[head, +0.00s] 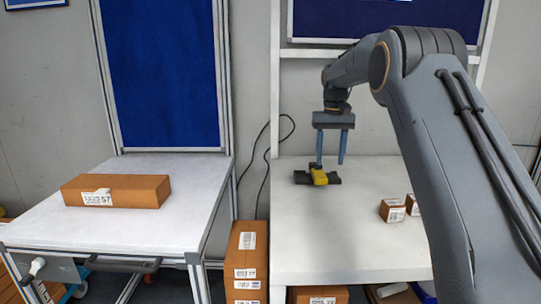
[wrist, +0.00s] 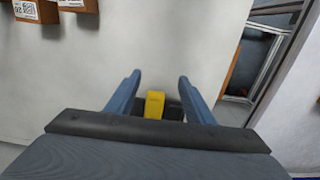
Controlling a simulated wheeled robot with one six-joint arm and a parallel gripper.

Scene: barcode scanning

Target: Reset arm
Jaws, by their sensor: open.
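My gripper (head: 331,163) hangs fingers-down over the right table (head: 310,240) in the head view. Its two blue fingers are apart with nothing held between them. Close by, at the fingertips in the picture, a yellow and black scanner-like device (head: 318,177) lies on the table. In the wrist view the yellow part (wrist: 154,104) shows between the fingers of the gripper (wrist: 159,76), beyond the palm, which hides much of the device. I cannot tell whether a fingertip touches it. My arm reaches in from the right of the head view.
Small boxes (head: 392,211) with labels stand on the right table, close to my arm. A long brown box (head: 116,191) lies on the left table (head: 150,235). Stacked boxes (head: 246,262) stand in the gap between the tables. A post and shelf frame rises behind the device.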

